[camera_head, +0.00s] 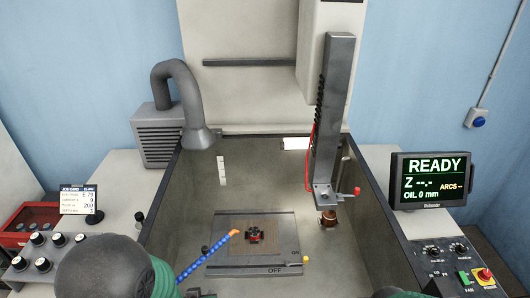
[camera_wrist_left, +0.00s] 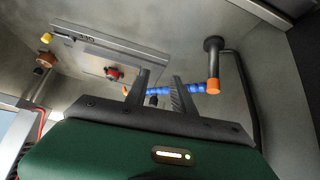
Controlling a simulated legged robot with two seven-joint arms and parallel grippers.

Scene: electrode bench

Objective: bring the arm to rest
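My left arm (camera_head: 105,268) comes in at the lower left of the head view, its dark rounded link and green part at the bottom edge. In the left wrist view my left gripper (camera_wrist_left: 161,76) shows two dark fingers with a clear gap between them and nothing held. The fingers point into the grey tank (camera_head: 350,240), towards the blue jointed hose (camera_wrist_left: 185,90) with orange tip. Only a small dark and green piece of my right arm (camera_head: 398,293) shows at the bottom edge; its gripper is out of view.
A work plate (camera_head: 225,262) with a small red and black piece (camera_head: 254,235) lies in the tank. The grey machine column (camera_head: 333,110) hangs above, with a copper-coloured part (camera_head: 329,217) below. A READY screen (camera_head: 431,180) stands right; a control panel (camera_head: 45,255) stands left.

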